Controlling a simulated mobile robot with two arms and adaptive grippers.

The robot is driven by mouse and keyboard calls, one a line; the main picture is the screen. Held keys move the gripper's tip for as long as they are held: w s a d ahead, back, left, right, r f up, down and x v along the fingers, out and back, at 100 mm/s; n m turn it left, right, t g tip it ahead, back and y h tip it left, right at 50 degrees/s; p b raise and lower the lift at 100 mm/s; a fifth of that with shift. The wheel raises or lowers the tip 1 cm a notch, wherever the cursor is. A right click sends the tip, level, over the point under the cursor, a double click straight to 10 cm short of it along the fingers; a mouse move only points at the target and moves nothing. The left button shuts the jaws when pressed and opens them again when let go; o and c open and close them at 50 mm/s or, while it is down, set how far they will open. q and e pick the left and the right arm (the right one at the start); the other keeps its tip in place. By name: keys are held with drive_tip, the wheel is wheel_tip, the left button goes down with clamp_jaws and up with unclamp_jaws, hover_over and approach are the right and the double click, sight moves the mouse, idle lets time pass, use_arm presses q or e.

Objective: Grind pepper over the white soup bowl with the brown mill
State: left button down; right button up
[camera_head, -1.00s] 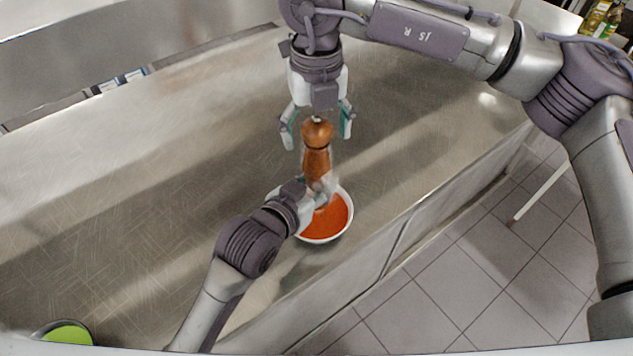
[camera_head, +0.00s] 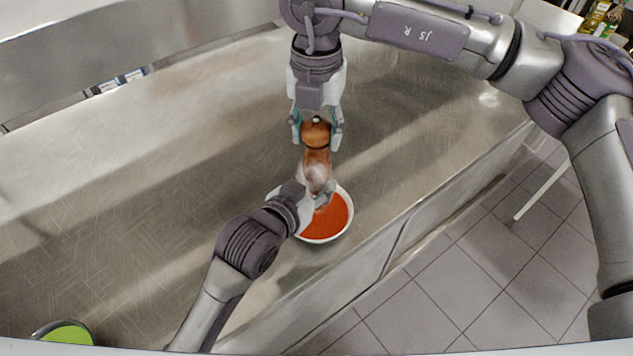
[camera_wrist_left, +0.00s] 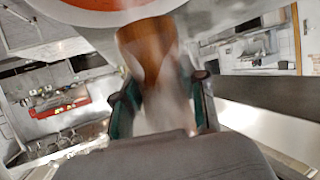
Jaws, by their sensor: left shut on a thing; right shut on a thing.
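The brown pepper mill (camera_head: 317,157) is held above the white soup bowl (camera_head: 351,222), which has orange-red soup in it. My left gripper (camera_head: 322,190) is shut on the mill's lower body, just over the bowl's far edge. The mill also shows between the left fingers in the left wrist view (camera_wrist_left: 147,48). My right gripper (camera_head: 316,130) is shut on the mill's round top from above, one finger on each side. The left fingers and the mill's lower end partly hide the far part of the bowl.
The steel counter (camera_head: 150,200) is mostly clear around the bowl. A green-filled round container (camera_head: 66,334) stands at the lower left. Bottles (camera_head: 600,20) stand at the far upper right. The counter's front edge runs close beside the bowl, with tiled floor beyond.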

use_arm(q)
drive_tip(key=shift+r, duration=0.1)
use_arm(e)
drive_tip(key=shift+m, duration=0.9)
drive_tip(key=m, duration=0.8)
drive_tip(key=o, duration=1)
drive_tip(key=shift+r, duration=3.5)
